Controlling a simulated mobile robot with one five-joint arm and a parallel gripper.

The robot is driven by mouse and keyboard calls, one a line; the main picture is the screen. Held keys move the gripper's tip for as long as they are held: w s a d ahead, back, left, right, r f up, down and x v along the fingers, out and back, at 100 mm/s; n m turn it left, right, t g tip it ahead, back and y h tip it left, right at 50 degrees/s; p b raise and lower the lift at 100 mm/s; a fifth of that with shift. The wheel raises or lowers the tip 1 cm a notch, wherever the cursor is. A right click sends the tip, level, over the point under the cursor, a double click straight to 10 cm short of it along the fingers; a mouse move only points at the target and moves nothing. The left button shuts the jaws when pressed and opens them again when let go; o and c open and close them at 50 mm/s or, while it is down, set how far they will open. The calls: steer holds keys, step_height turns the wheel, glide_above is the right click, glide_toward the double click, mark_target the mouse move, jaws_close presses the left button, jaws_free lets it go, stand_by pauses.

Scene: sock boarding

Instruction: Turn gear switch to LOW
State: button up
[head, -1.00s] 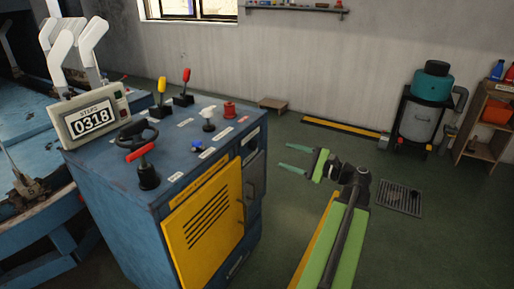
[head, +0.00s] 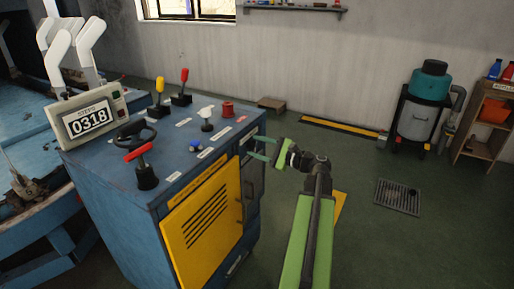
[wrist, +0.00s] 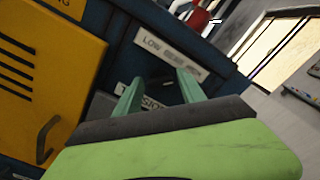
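The blue control cabinet (head: 130,205) stands left of centre in the head view. A pale label (wrist: 168,52), which seems to start with LOW, is on its side face in the wrist view. A second label (wrist: 152,103), partly covered by a finger, sits below it. I cannot make out the gear switch itself; the dark area between the labels is partly behind my fingers. My gripper (head: 254,148) is at the cabinet's upper right side, right of the yellow door. Its green fingers (wrist: 158,80) are apart, pointing at the label area, with nothing seen held.
The yellow door (head: 202,215) has a handle. The cabinet top carries a red-handled lever (head: 138,152), a yellow lever (head: 160,87), another red lever (head: 184,77), several knobs and a counter (head: 88,122) showing 0318. Open floor lies to the right, with a grate (head: 398,197).

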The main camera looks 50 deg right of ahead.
jaws_close()
steer(key=shift+d+f+n, duration=0.1)
steer(key=shift+f+n, duration=0.05)
steer(key=shift+n, duration=4.3)
steer(key=shift+d+f+n, duration=0.1)
steer(key=shift+n, duration=4.35)
steer(key=shift+o, duration=1.5)
jaws_free()
steer(key=shift+a, duration=0.1)
